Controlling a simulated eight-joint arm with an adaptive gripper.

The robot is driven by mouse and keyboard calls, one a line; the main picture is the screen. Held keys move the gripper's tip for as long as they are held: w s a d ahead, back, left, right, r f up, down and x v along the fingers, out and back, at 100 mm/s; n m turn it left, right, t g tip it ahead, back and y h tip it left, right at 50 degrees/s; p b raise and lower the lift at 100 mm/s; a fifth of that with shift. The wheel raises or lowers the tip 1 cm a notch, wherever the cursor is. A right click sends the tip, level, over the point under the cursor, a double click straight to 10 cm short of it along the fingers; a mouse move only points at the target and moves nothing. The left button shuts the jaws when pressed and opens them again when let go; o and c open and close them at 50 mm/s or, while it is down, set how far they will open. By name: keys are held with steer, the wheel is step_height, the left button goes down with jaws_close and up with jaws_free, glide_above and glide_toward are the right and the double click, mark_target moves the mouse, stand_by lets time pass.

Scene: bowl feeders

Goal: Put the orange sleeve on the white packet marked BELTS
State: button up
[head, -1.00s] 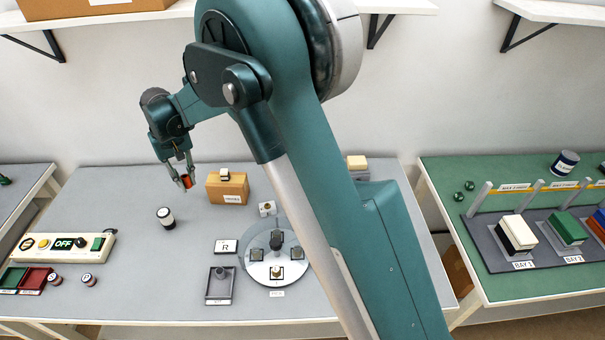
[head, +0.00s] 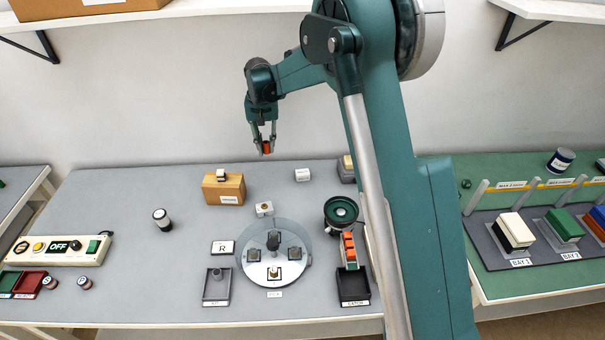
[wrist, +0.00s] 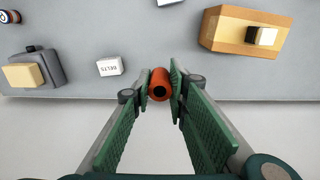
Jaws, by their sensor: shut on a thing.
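My gripper (head: 264,140) is shut on the orange sleeve (head: 267,148) and holds it in the air beyond the far edge of the grey table. In the wrist view the orange sleeve (wrist: 160,84), a short tube with a dark hole, sits between the green finger pads (wrist: 160,90). The white packet marked BELTS (wrist: 110,66) lies left of the sleeve in the wrist view, apart from it. In the head view the white packet (head: 302,175) lies near the table's far edge, right of and below my gripper. Its top looks bare.
A cardboard-coloured box (head: 224,188) with a small black-and-white block on top stands left of the packet. A grey block with a tan top (head: 347,165) stands to its right. A dark green bowl feeder (head: 341,210) is nearer. Bare table surrounds the packet.

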steer(key=w+d+m, duration=0.3)
steer(key=w+d, duration=0.1)
steer(key=d, duration=1)
glide_above(303, 172)
step_height(303, 172, down, 4)
steer(key=shift+s+a+f, duration=0.1)
steer(key=shift+f, duration=0.4)
steer(key=shift+f, duration=3.15)
steer(key=shift+f+b, duration=0.35)
steer(key=shift+f, duration=1.55)
steer(key=shift+f, duration=0.1)
